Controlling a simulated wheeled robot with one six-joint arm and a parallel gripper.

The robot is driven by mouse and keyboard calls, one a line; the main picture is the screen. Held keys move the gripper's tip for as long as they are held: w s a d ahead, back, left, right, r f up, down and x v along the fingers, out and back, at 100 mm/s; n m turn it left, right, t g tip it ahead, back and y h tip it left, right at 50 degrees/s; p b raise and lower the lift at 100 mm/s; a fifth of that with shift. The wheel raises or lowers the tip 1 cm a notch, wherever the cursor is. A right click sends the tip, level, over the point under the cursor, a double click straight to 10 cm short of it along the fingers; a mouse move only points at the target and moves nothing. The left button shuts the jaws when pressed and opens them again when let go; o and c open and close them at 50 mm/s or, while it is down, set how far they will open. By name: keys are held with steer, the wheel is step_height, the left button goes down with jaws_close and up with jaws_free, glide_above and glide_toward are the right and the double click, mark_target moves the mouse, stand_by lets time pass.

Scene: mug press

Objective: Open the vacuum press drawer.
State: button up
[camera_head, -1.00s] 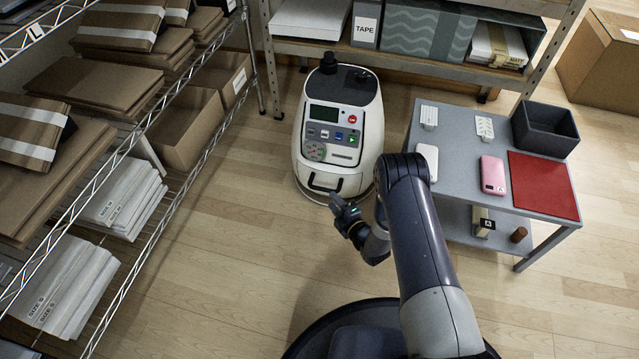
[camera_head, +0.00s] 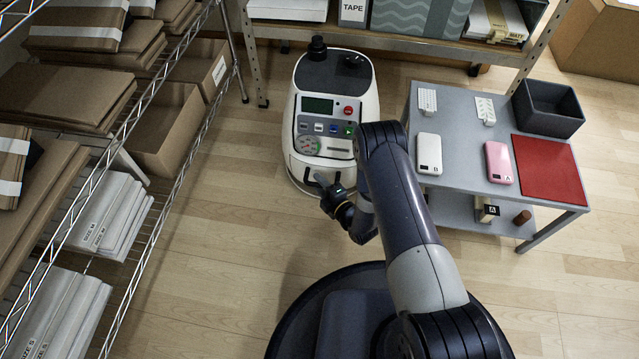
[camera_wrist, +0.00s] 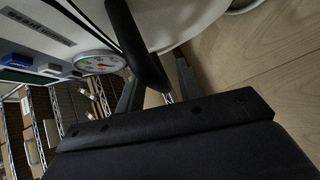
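The white vacuum press (camera_head: 364,97) stands on the floor at the centre back, with a screen, buttons and a gauge (camera_head: 307,145) on its sloped front. Its drawer is low on the front and looks closed. My gripper (camera_head: 324,184) is at the drawer front, covering part of it. In the wrist view a dark handle bar (camera_wrist: 136,40) runs down between the two fingers of my gripper (camera_wrist: 158,88). The fingers are apart, with a visible gap between the bar and the right finger.
A grey table (camera_head: 457,148) on the right holds two phones, a dark bin (camera_head: 548,108) and a red mat (camera_head: 548,168). A wire shelf (camera_head: 185,165) with boxes stands on the left. Another shelf is behind the press.

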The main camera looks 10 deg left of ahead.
jaws_close()
stand_by(0.5)
